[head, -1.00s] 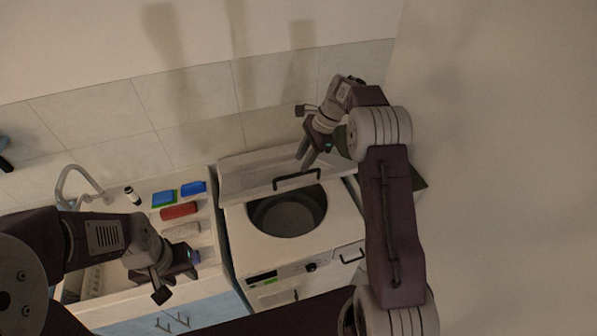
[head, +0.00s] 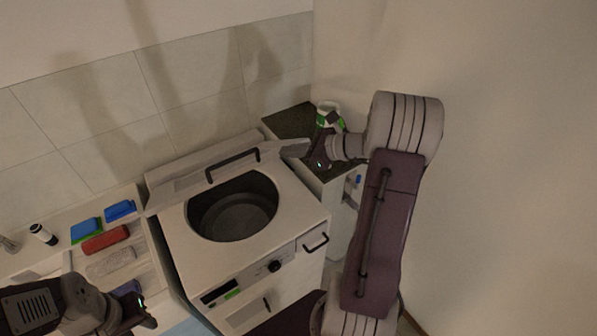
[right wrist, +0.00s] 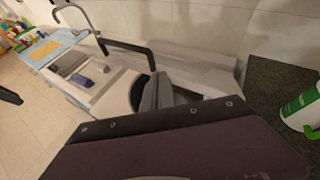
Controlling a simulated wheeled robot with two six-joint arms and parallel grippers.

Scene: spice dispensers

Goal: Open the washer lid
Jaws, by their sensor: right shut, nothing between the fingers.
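The white washer (head: 290,225) stands in the middle of the head view with its round dark drum (head: 235,215) uncovered. Its lid (head: 185,185) is raised at the back edge, with a black bar handle (head: 233,163) on it. The handle also shows in the right wrist view (right wrist: 125,46). My right gripper (head: 290,148) is shut and empty, at the right end of the raised lid and right of the handle; I cannot tell if it touches the lid. My left gripper (head: 142,312) is low at the left, partly cut off, and its jaws are unclear.
A dark-topped cabinet (head: 290,122) stands right of the washer, with a green and white bottle (head: 328,112) on it. A counter to the left holds blue sponges (head: 120,210), a red item (head: 105,239) and a small black-and-white bottle (head: 42,233). A bare wall closes the right side.

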